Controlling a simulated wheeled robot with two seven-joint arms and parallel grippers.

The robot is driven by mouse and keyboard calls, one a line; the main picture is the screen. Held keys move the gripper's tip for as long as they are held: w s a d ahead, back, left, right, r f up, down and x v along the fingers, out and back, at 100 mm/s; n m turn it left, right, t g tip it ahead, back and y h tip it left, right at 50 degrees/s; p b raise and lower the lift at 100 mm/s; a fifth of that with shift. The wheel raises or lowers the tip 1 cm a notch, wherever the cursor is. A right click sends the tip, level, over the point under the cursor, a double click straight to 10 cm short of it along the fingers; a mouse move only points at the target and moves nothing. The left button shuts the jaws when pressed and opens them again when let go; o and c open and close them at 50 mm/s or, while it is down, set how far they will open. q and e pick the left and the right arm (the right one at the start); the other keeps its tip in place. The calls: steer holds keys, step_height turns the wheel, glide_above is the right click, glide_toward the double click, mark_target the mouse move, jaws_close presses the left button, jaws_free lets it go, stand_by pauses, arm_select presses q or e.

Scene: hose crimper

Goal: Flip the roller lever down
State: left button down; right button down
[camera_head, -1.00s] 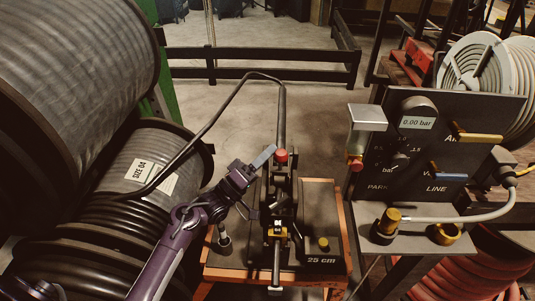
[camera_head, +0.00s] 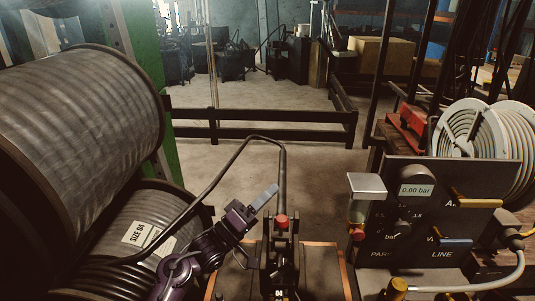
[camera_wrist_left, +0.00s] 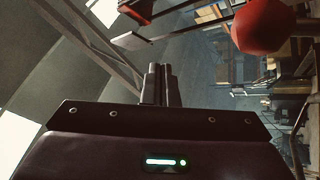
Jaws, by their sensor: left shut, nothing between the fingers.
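The roller lever has a red knob (camera_head: 282,221) on top and stands upright on the dark feed machine (camera_head: 268,262) at the bottom centre of the head view. The red knob also shows large at the upper right of the left wrist view (camera_wrist_left: 262,27). My left gripper (camera_head: 266,196) is just up and left of the knob, apart from it. Its fingers are shut and empty; they also show together in the left wrist view (camera_wrist_left: 161,84). The lower part of the machine is cut off by the frame edge. My right gripper is not in view.
A dark hose (camera_head: 230,160) arches from the left spool (camera_head: 150,225) over to the machine, close behind my left gripper. A test panel (camera_head: 425,215) with a 0.00 bar display stands at the right. A low black rail (camera_head: 260,115) crosses behind, with open floor before it.

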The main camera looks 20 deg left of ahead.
arm_select(q)
step_height(320, 180, up, 12)
stand_by(0.3)
steer(key=shift+f, duration=0.2)
